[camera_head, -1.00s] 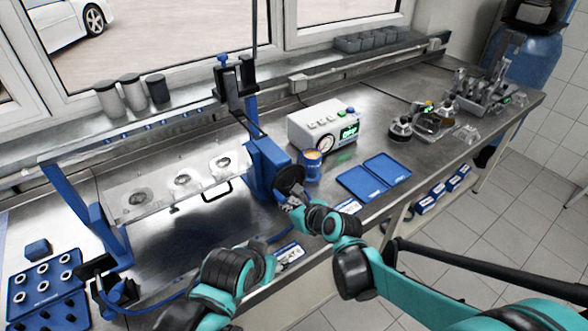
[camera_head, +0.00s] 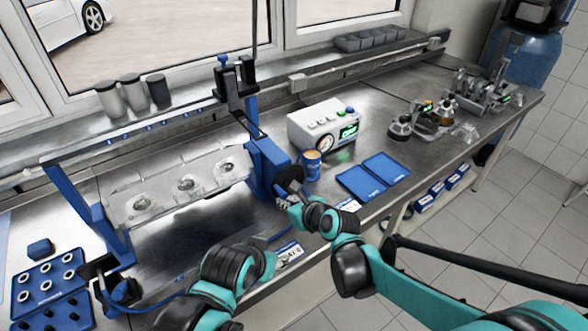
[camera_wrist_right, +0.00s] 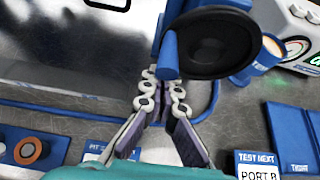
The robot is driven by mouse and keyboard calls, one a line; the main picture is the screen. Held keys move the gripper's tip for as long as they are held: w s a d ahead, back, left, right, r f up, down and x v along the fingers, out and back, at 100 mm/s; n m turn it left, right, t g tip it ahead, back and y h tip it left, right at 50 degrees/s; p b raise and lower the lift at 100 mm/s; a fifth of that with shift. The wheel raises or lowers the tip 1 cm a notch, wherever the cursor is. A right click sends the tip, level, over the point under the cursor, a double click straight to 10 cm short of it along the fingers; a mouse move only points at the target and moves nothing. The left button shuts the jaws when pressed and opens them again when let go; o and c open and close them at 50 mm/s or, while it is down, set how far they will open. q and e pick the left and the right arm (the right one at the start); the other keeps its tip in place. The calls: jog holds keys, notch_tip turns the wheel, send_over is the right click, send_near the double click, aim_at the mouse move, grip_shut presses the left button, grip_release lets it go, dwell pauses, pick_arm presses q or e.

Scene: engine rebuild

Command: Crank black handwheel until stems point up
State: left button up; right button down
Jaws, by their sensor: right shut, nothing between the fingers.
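The black handwheel (camera_head: 289,178) is on the blue right-hand post of the stand. In the right wrist view the handwheel (camera_wrist_right: 215,45) shows large, with a blue cylindrical grip (camera_wrist_right: 167,48) at its left edge. My right gripper (camera_wrist_right: 160,78) is shut and empty, its fingertips close below the grip; I cannot tell whether they touch it. In the head view the right gripper (camera_head: 286,200) is just below the handwheel. The pale metal cylinder head (camera_head: 165,207) hangs tilted between the blue posts, with several round openings on its visible face. I cannot make out the stems. My left gripper is not visible.
Blue trays of rings (camera_head: 63,300) lie at the lower left.

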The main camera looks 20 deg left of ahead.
aim_at(285, 195)
jog(key=shift+r+p, duration=0.3)
jog(key=shift+r, duration=0.3)
jog(key=shift+r+p, duration=0.35)
jog(key=shift+r, duration=0.1)
jog(key=shift+r+p, duration=0.4)
jog(key=shift+r, duration=0.05)
